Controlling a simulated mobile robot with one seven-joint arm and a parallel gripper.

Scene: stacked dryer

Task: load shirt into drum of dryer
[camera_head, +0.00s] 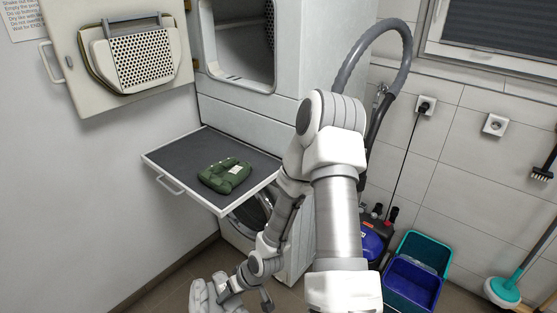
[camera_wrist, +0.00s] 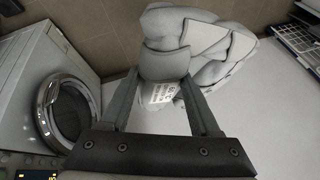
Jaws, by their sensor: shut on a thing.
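A pale grey folded garment, which looks like a shirt (camera_wrist: 210,45), is held between the two fingers of my gripper (camera_wrist: 162,82). A small printed label shows on it. In the head view this garment (camera_head: 200,298) is at the bottom edge, partly cut off, with my gripper (camera_head: 226,287) on its right side, low in front of the machines. The dryer (camera_head: 250,104) is the upper machine. Its door (camera_head: 75,50) stands open to the left, and its drum (camera_head: 245,45) shows dark inside; the drum's inside is only partly visible.
A pulled-out shelf (camera_head: 170,150) below the dryer carries a green folded garment (camera_head: 225,175). The lower machine's round door (camera_wrist: 72,112) is beside my gripper. A grey hose (camera_head: 375,40), a teal bucket (camera_head: 425,250) and a blue bucket (camera_head: 411,284) are to the right.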

